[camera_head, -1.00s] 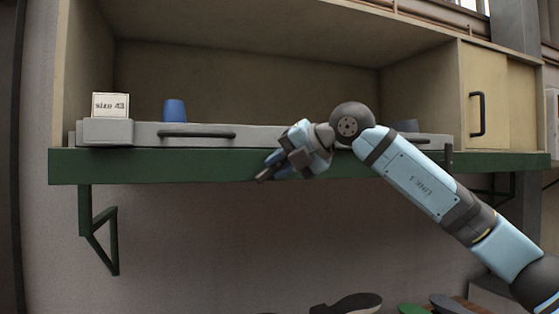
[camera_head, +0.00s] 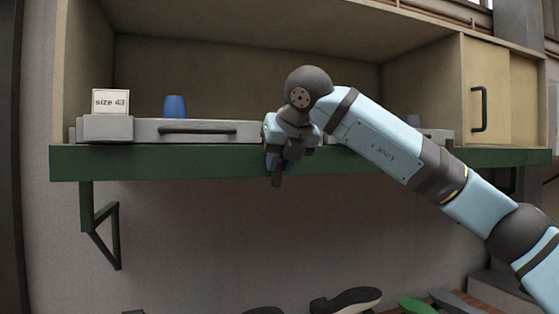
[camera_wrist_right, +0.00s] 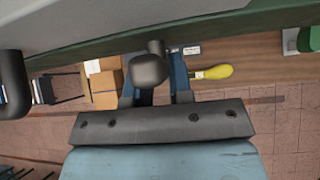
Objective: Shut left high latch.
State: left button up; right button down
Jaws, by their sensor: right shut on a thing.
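The knob sticks out below the grey surface (camera_wrist_right: 60,25). The rest of the latch is hidden, and my arm covers this spot in the head view. My left gripper is not in view.
The case front has a dark bar handle (camera_head: 198,129). A size 43 card (camera_head: 110,101) and a blue cup (camera_head: 175,106) stand on top. A cupboard door (camera_head: 476,92) is at the right. Shoe lasts (camera_head: 345,300) lie below; the space under the green shelf (camera_head: 150,165) is mostly clear.

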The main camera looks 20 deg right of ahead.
jog(key=shift+h, duration=0.3)
jog(key=shift+f, duration=0.1)
dwell(0.3)
jog(key=c, duration=1)
grip_release()
jog(key=b+v, duration=0.1)
jog(key=v, duration=0.6)
jog(key=b+v, duration=0.1)
jog(key=v, duration=0.6)
jog(key=shift+a, duration=0.15)
